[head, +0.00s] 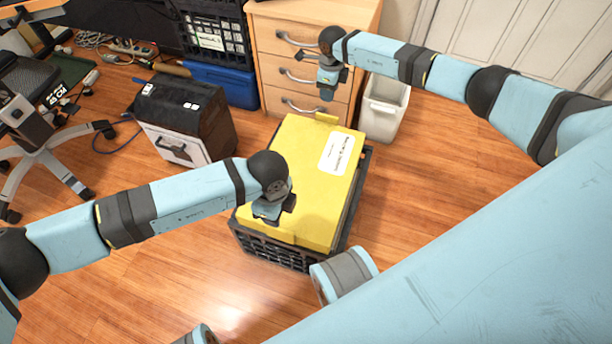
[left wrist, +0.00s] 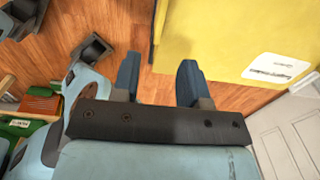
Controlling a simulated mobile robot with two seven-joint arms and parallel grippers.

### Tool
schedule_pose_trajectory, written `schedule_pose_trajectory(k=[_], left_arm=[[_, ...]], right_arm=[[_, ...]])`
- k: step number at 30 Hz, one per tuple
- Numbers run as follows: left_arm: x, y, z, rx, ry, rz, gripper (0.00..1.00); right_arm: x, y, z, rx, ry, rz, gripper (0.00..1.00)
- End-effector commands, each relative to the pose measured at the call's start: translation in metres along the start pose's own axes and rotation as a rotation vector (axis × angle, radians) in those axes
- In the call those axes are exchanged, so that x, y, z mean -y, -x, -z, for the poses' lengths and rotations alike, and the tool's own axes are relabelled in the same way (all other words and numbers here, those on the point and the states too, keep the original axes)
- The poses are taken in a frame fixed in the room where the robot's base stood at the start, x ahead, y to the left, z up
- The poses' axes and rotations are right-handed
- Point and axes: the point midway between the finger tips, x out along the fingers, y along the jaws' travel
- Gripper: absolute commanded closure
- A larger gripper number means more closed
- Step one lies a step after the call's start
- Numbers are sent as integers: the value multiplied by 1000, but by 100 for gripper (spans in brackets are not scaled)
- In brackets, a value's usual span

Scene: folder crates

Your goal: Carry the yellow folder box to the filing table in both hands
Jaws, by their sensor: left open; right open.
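The yellow folder box (head: 305,175), with a white label on its top, sits in a black crate (head: 290,252) on the wooden floor. My left gripper (head: 274,212) is over the near left part of the box in the head view. In the left wrist view its two blue fingers (left wrist: 158,72) are apart and empty, near an edge of the yellow box (left wrist: 215,40). My right gripper (head: 326,88) is open and empty beyond the far end of the box, in front of the drawers. Contact with the box cannot be told. I cannot identify a filing table.
A wooden drawer cabinet (head: 270,50) and a pale bin (head: 384,110) stand behind the crate. A chair base (head: 42,165) is at far left. The floor at front left is clear.

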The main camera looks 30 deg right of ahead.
Motion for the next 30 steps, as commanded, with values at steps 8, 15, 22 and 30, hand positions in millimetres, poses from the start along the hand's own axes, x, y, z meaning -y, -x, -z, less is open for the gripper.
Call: schedule_pose_trajectory(k=[8, 15, 22, 30], left_arm=[[0, -56, 0, 1, 1, -2, 60], [0, -96, 0, 2, 0, -1, 60], [0, -113, 0, 1, 0, 0, 60], [0, -115, 0, 1, 0, 1, 60]], right_arm=[[-1, -57, 0, -3, -1, -3, 60], [-1, -96, 0, -1, -2, -2, 60], [0, -113, 0, 0, 0, 0, 60], [0, -115, 0, 0, 0, 0, 60]])
